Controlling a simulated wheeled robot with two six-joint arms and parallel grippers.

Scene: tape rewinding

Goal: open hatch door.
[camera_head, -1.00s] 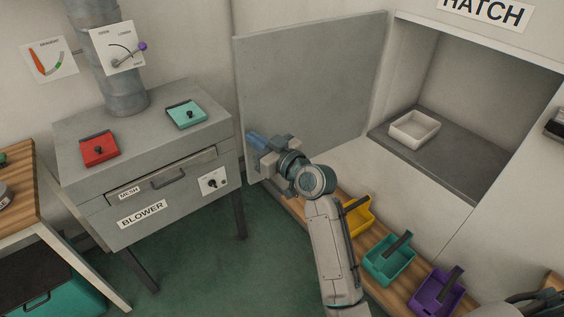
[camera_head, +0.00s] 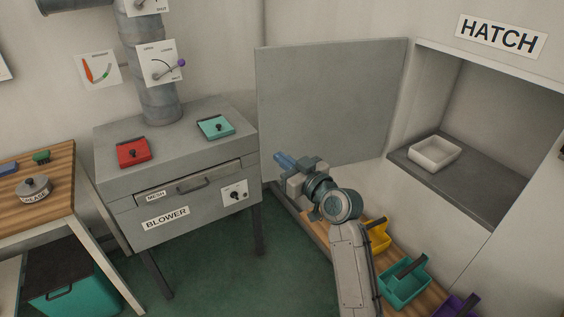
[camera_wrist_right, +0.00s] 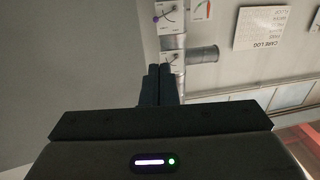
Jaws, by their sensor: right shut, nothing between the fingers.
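The hatch door (camera_head: 330,105) is a flat grey panel, swung wide open to the left of the hatch opening (camera_head: 455,135) in the head view. The opening shows a dark shelf with a white tray (camera_head: 434,152) on it. My right gripper (camera_head: 284,160) is in front of the lower part of the door, fingers together and empty; I cannot tell whether it touches the door. In the right wrist view its shut fingers (camera_wrist_right: 158,85) point up beside a grey surface at the left, likely the door. My left gripper is not in view.
The grey blower cabinet (camera_head: 180,175) stands left of the door, with red and teal lidded pieces on top. Yellow, teal (camera_head: 404,288) and purple bins sit on a low wooden shelf below the hatch. A wooden table (camera_head: 40,195) is at the far left. Green floor is clear between.

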